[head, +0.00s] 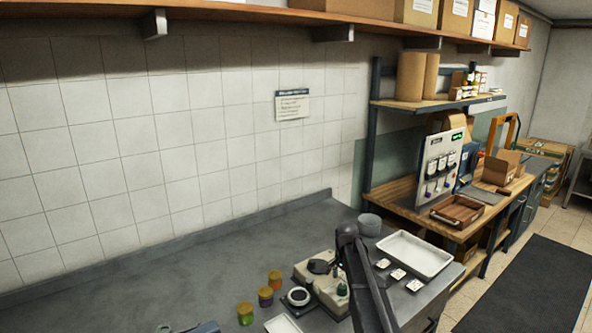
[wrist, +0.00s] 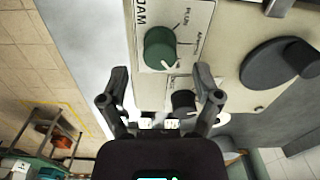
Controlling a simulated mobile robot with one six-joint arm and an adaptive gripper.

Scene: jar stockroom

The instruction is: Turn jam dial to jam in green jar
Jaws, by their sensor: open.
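The jam dial (wrist: 160,48) is a round green knob on a cream panel in the wrist view, beside the printed word JAM and smaller fruit labels, partly readable. Its white pointer mark points toward the picture's lower right. My gripper (wrist: 160,73) is open and empty, its fingertips just below the dial, one to each side; I see no contact. My arm covers part of the machine, and my fingertips are hidden there.
A black knob (wrist: 184,102) and a large dark round part (wrist: 280,66) share the panel. A white tray (head: 415,254) lies to the right. The counter's left is mostly clear.

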